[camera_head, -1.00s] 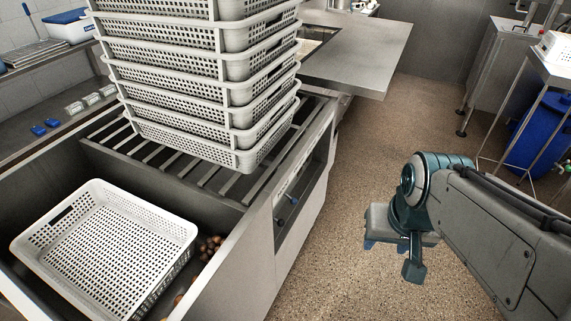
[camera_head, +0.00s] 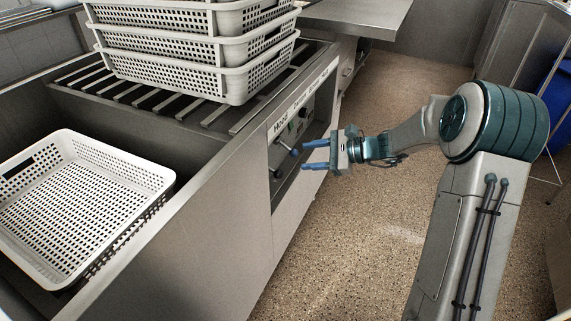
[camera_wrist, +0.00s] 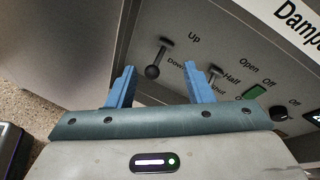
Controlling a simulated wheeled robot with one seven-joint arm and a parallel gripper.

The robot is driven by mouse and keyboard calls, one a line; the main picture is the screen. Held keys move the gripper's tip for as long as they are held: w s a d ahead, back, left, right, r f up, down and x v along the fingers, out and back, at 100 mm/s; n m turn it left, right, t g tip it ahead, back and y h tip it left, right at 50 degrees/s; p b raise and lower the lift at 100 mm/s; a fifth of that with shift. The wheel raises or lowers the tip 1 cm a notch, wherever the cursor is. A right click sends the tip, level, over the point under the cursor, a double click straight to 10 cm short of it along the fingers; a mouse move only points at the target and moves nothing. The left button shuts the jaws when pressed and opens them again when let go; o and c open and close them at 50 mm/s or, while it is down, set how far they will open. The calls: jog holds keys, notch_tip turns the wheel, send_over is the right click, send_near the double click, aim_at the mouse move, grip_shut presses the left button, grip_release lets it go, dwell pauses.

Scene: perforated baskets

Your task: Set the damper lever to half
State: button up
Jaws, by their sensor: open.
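The damper lever (camera_head: 284,145) sticks out from the control panel on the front of the steel unit. In the wrist view its stem (camera_wrist: 215,73) shows just right of my right finger, close to the word "Half"; its lower end is hidden, so I cannot tell its exact setting. My gripper (camera_head: 303,155) is open and empty, its blue fingers pointing at the panel. In the wrist view my gripper (camera_wrist: 160,78) has its fingers spread below the levers, apart from the dark-knobbed lever.
The dark-knobbed Up/Down lever (camera_wrist: 153,71) is left of the damper lever. A green switch (camera_wrist: 256,92) and a dark knob (camera_wrist: 280,115) sit to the right. Stacked white baskets (camera_head: 215,78) stand on the slats; another basket (camera_head: 135,165) is in the basin. The floor beside is clear.

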aim_at(292, 150)
jog(key=w+d+f+m+t+y+b, duration=0.25)
jog(key=w+f+m+t+b, duration=0.35)
jog(key=w+f, duration=0.45)
jog(key=shift+m+g, duration=0.3)
jog(key=b+x, duration=0.3)
jog(key=x, duration=0.9)
jog(key=shift+w+a, duration=0.1)
jog(key=shift+a, duration=0.25)
grip_shut()
jog(key=shift+d, duration=0.1)
